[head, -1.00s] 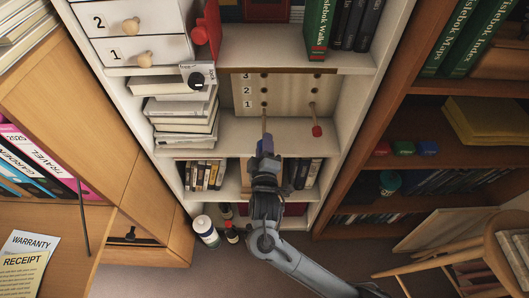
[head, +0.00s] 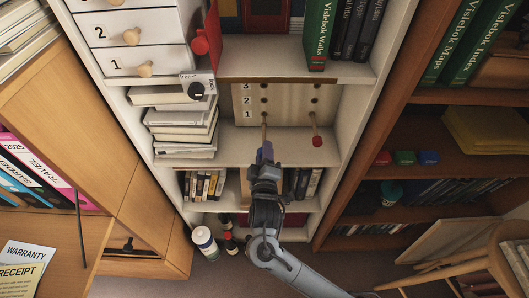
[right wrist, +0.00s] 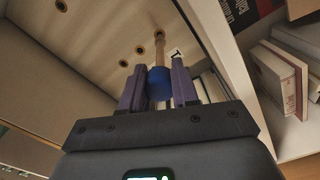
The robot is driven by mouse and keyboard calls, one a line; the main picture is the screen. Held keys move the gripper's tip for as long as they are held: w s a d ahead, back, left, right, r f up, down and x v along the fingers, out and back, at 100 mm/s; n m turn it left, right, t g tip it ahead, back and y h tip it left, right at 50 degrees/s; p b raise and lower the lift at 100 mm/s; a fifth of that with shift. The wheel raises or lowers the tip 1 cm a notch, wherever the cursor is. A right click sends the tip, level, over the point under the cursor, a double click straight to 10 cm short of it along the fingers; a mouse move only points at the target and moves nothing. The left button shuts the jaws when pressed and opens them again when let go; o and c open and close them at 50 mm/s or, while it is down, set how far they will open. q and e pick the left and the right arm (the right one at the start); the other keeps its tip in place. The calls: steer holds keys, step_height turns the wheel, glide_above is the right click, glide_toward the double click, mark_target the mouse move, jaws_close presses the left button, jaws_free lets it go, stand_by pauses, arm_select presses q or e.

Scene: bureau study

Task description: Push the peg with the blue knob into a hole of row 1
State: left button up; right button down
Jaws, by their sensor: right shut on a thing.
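The pegboard (head: 288,104) stands upright at the back of a white shelf, with holes in two columns and rows marked 1, 2 and 3. My right gripper (head: 265,152) is in front of its left column, shut on the blue knob (right wrist: 158,83). The wooden shaft (right wrist: 159,48) points from the knob to the board. Its tip meets the board at the row 1 hole by the label; I cannot tell how deep it sits. Much of the shaft shows outside the board. A second peg with a red knob (head: 317,140) sticks out of the right column in row 1. My left gripper is not in view.
Stacked books (head: 185,130) stand close on the left of the board, and the shelf's side wall (head: 352,125) on the right. A drawer unit (head: 130,45) and a red object (head: 205,38) are above left. The shelf floor around the peg is mostly clear.

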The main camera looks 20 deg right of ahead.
steer(key=shift+w+d, duration=0.1)
steer(key=shift+w, duration=0.1)
steer(key=shift+p+x, duration=0.4)
steer(key=shift+x, duration=0.45)
steer(key=shift+w+d, duration=0.15)
steer(key=shift+w, duration=0.25)
steer(key=shift+w, duration=0.15)
stand_by(0.7)
steer(key=shift+w+d, duration=0.3)
steer(key=shift+w, duration=0.25)
stand_by(0.4)
steer(key=c, duration=0.8)
jaws_free()
